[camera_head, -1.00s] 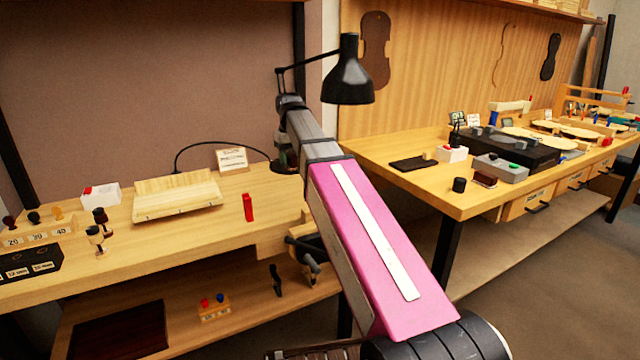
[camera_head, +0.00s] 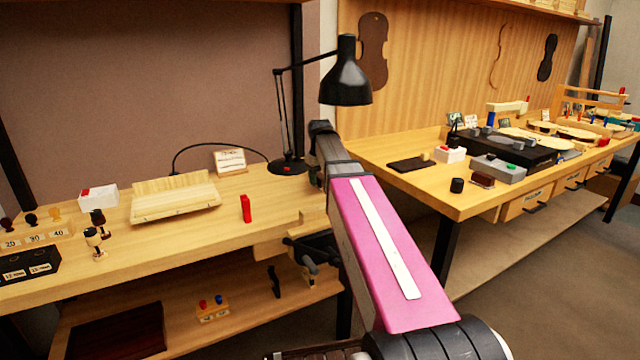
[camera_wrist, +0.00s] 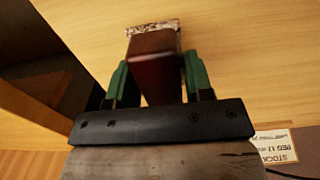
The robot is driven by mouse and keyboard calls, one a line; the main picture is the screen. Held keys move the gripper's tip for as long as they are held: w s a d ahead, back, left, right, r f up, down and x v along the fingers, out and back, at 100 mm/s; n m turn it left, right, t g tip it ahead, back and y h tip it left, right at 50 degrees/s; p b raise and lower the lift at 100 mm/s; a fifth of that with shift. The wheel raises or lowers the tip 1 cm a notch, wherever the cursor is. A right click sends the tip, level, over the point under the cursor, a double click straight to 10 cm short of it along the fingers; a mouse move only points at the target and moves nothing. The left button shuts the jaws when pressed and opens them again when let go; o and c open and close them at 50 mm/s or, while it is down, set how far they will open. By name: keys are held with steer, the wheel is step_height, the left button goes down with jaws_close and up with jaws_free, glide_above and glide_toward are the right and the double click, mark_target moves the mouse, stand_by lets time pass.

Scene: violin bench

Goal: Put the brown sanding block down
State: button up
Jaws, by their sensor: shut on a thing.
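The brown sanding block (camera_wrist: 152,62) is between the green fingers of my gripper (camera_wrist: 155,78) in the wrist view. My gripper is shut on it. A pale speckled edge shows at the block's far end. Light wood lies behind the block in that view; I cannot tell whether the block touches it. In the head view my pink arm reaches toward the gap between the two benches, and the gripper and block are hidden there.
The left bench (camera_head: 190,238) holds a wooden cradle (camera_head: 176,200), a red piece (camera_head: 246,208), a card (camera_head: 229,161) and a black lamp (camera_head: 345,84). The right bench (camera_head: 425,192) holds a black mat (camera_head: 410,164), a black cylinder (camera_head: 457,185) and a grey box (camera_head: 499,168).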

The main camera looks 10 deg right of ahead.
mark_target(320, 175)
steer(key=shift+f, duration=0.85)
steer(key=shift+f, duration=0.15)
steer(key=o, duration=0.9)
steer(key=shift+c, duration=0.2)
steer(key=shift+r, duration=3.95)
steer(key=shift+s, duration=0.15)
